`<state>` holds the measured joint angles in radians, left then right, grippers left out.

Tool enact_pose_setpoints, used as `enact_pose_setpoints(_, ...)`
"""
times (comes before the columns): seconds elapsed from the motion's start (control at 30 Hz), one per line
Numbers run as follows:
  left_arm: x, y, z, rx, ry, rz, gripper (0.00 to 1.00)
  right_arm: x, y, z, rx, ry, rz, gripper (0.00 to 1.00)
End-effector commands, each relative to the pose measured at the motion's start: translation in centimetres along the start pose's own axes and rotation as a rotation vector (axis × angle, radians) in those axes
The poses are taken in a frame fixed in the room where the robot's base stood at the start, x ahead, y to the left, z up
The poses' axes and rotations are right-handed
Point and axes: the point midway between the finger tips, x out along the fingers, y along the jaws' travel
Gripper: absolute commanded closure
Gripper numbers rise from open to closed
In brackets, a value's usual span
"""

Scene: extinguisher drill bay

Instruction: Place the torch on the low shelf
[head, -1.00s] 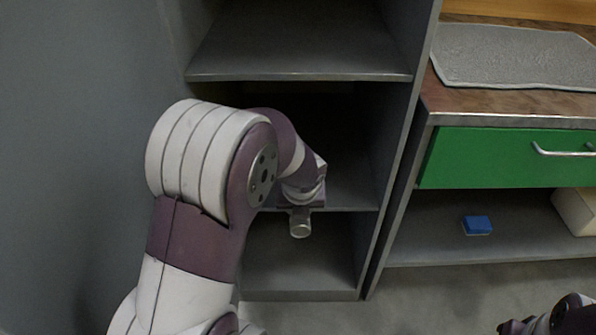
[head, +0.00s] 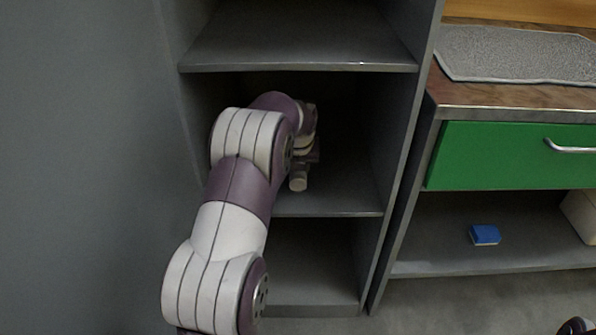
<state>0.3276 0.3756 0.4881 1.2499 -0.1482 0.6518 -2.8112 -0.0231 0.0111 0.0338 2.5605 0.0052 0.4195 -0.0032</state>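The torch (head: 298,182) shows as a short pale grey cylinder end sticking out below my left gripper (head: 304,160). The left gripper is inside the middle bay of the grey shelf unit, shut on the torch; its fingers are mostly hidden by the wrist. The torch is above the shelf board (head: 335,200) that floors this bay; I cannot tell whether it touches it. Only a dark sliver of my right gripper (head: 572,327) shows at the bottom right corner.
An upper shelf board (head: 300,50) roofs the bay, with side walls close on both sides. A lower bay floor (head: 310,285) is empty where visible. To the right are a green drawer (head: 490,158), a grey mat (head: 510,55) and a blue block (head: 484,235).

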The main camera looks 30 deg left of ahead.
Motion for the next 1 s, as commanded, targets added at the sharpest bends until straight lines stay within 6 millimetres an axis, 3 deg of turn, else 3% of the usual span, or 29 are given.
enact_pose_setpoints(0.63,0.7,0.0,-0.3,0.000,-0.004,-0.001,1.00,-0.8,0.0,-0.1,0.000,0.001,0.000,0.57)
enact_pose_setpoints(0.67,0.8,0.0,-0.3,0.000,-0.002,0.000,0.66,-0.7,0.0,-0.1,0.000,0.001,0.000,0.57)
enact_pose_setpoints(0.73,0.8,0.0,-0.3,0.000,-0.002,0.000,0.44,-0.7,0.0,-0.1,0.000,0.001,0.000,0.57)
enact_pose_setpoints(1.0,0.8,0.0,-0.3,0.000,-0.002,0.000,0.44,-0.7,0.0,-0.1,0.000,0.001,0.000,0.57)
